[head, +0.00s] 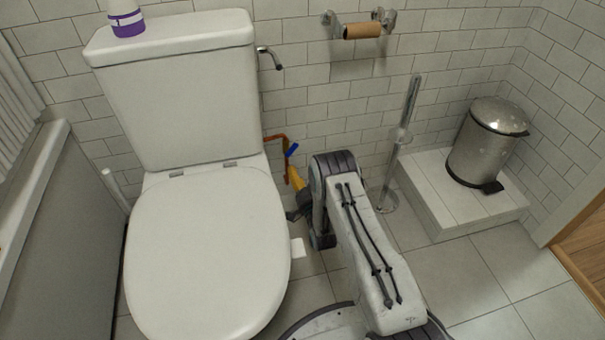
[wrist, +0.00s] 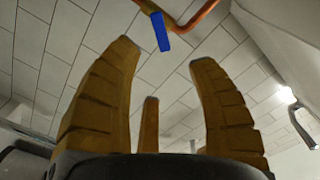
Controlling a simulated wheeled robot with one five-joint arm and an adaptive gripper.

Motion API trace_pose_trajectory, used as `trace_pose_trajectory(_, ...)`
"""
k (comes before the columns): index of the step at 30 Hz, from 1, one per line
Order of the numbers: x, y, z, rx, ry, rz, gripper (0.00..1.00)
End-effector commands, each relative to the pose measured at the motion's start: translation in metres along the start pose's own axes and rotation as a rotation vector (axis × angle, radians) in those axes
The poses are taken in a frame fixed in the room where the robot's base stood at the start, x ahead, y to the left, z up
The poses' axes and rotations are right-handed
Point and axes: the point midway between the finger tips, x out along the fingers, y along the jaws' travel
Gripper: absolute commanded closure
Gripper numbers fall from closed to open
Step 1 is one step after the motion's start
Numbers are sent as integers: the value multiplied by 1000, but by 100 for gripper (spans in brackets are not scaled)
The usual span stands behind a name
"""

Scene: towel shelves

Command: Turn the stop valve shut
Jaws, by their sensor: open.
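The stop valve has a blue lever handle (head: 292,150) on a copper pipe (head: 275,138) that comes out of the tiled wall to the right of the toilet tank. In the wrist view the blue handle (wrist: 161,31) hangs near the top centre, beside the curved copper pipe (wrist: 200,16). My gripper (head: 295,176) is just below the handle in the head view, partly hidden by my arm. In the wrist view my gripper (wrist: 163,55) has its yellow fingers spread apart with nothing between them. The handle shows beyond the fingertips, apart from them.
The white toilet (head: 208,255) stands close on the left of my arm. A toilet brush on a stand (head: 390,165) is to the right. A metal bin (head: 487,142) stands on a tiled ledge (head: 440,195). Floor tiles at the lower right are clear.

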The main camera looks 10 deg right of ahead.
Motion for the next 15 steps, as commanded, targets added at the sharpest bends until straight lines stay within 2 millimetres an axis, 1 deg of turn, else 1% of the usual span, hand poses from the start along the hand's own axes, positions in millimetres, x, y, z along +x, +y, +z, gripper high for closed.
trace_pose_trajectory(6, -1, -6, -7, 0, -5, 3, 47)
trace_pose_trajectory(10, -15, -3, -2, 0, -45, 33, 47)
trace_pose_trajectory(12, -18, -2, 0, 0, -53, 38, 47)
trace_pose_trajectory(15, -12, -2, 0, 0, -35, 24, 47)
